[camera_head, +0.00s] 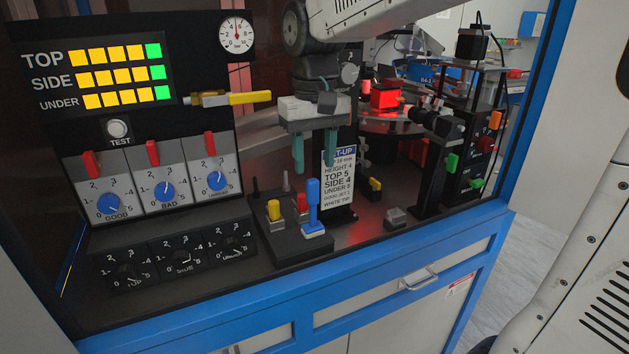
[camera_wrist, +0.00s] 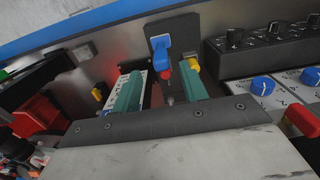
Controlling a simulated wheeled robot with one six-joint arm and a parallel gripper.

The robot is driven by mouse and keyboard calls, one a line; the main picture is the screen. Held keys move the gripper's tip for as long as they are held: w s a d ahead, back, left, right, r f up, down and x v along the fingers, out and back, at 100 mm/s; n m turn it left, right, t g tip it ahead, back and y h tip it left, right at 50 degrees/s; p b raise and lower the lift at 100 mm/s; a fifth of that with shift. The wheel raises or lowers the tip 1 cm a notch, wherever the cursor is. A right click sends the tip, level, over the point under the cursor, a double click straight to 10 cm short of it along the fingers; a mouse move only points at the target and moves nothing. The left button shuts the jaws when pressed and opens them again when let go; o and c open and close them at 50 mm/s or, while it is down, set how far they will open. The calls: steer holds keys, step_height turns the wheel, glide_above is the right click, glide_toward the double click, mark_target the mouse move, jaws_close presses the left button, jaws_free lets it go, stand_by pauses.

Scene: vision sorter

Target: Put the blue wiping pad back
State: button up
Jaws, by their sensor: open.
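The blue wiping pad (camera_head: 312,205) has a tall blue handle and a pale base. It stands upright at the front right of a black holder block (camera_head: 290,246). It also shows in the wrist view (camera_wrist: 161,56), between and beyond the teal fingers. My gripper (camera_head: 314,167) is open and empty, fingers pointing down, above and behind the pad and apart from it. In the wrist view my gripper (camera_wrist: 158,88) has clear space between its fingers. The pad's underside is hidden.
Yellow-topped (camera_head: 274,210) and red-topped (camera_head: 302,202) tools stand in the block beside the pad. A set-up card (camera_head: 339,178) stands close behind. The knob panel (camera_head: 163,190) is at left, a small grey block (camera_head: 397,218) at right.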

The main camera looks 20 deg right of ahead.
step_height(320, 180, up, 4)
steer(key=shift+r, duration=0.1)
steer(key=s+d+f, duration=0.1)
steer(key=s+f, duration=0.2)
steer(key=s, duration=0.4)
steer(key=s+d+f+t, duration=0.1)
steer(key=s+f, duration=0.3)
steer(key=s, duration=0.3)
steer(key=s+d+f, duration=0.1)
steer(key=s+f, duration=0.2)
steer(key=s, duration=0.4)
steer(key=shift+s+f, duration=0.3)
steer(key=shift+f, duration=0.1)
steer(key=shift+c, duration=0.7)
steer(key=shift+s+d, duration=0.1)
